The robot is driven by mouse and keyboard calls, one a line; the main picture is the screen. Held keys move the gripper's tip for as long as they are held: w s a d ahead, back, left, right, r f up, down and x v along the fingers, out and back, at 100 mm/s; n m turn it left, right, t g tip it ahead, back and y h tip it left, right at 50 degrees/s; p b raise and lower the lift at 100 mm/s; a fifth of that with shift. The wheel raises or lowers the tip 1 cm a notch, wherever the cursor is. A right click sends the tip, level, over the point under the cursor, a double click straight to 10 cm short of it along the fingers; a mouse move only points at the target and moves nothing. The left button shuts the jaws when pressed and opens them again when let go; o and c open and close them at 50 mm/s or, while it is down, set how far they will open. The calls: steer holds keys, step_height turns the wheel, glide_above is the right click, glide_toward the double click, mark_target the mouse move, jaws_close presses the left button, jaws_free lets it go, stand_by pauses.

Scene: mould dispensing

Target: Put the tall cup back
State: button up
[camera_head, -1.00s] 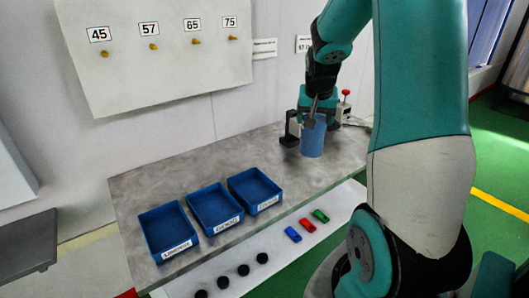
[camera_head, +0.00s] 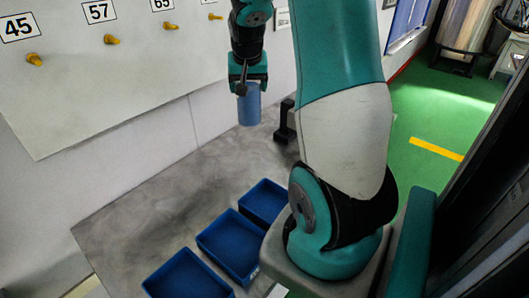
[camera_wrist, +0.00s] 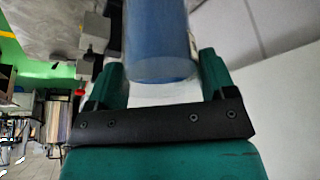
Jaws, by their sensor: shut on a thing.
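The tall cup is a blue cylinder (camera_head: 249,106) in the head view, held upright under my gripper (camera_head: 244,86). It hangs above the far part of the grey table (camera_head: 150,205), near the wall. In the wrist view the blue cup (camera_wrist: 158,40) sits between the two green fingers of my gripper (camera_wrist: 158,75), which is shut on it. The cup's upper part is partly hidden by the gripper in the head view.
Three blue bins stand on the table: left (camera_head: 188,277), middle (camera_head: 230,243) and right (camera_head: 265,200). A black stand (camera_head: 285,122) is right of the cup. A white wall board has yellow pegs, including one under 57 (camera_head: 111,39).

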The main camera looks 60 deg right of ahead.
step_height(320, 180, down, 20)
steer(key=p, duration=0.3)
steer(key=shift+w+p, duration=0.35)
steer(key=shift+w, duration=0.1)
steer(key=shift+f, duration=0.1)
steer(key=o, duration=1.3)
steer(key=shift+c, duration=0.2)
steer(key=o, duration=0.4)
steer(key=shift+c, duration=0.2)
